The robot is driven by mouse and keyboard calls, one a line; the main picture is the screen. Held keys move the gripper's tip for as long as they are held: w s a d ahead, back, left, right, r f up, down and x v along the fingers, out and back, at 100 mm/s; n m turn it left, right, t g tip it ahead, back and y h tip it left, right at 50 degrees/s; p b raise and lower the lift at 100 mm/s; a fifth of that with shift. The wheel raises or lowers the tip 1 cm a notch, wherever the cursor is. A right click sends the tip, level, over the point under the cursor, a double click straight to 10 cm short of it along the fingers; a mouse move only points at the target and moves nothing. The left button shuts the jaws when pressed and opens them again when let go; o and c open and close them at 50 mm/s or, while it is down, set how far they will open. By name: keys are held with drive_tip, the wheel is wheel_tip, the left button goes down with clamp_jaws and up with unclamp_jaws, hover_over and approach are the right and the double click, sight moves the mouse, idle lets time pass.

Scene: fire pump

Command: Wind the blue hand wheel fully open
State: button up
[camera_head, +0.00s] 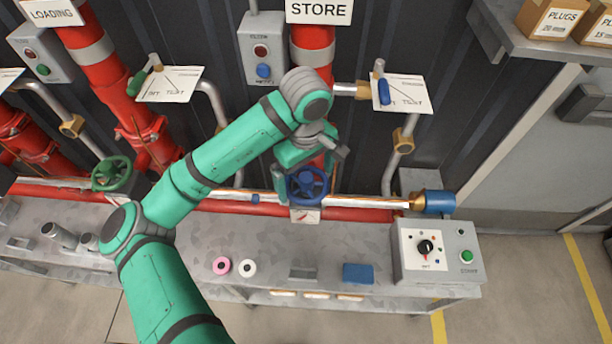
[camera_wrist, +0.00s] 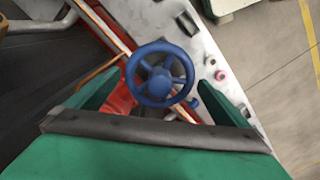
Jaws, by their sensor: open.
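The blue hand wheel (camera_head: 307,186) is on the pipework below the STORE sign, above the back of the grey bench. It has a round rim, spokes and a central hub. In the wrist view the wheel (camera_wrist: 160,74) lies ahead, between and beyond the two green fingers. My gripper (camera_head: 305,160) is at the wheel's upper side in the head view. In the wrist view my gripper (camera_wrist: 165,95) is open, its fingers spread on either side of the wheel. I see no clear contact, and the wheel's stem is mostly hidden.
A green hand wheel (camera_head: 111,173) sits further left. A control box (camera_head: 437,252) with a black knob and a blue-capped pipe end (camera_head: 434,202) are on the right. Pink (camera_head: 221,266) and white rings lie on the bench.

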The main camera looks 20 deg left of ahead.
drive_tip(key=m, duration=1.1)
drive_tip(key=c, duration=1.1)
drive_tip(key=n, duration=0.5)
drive_tip(key=shift+n, duration=1.4)
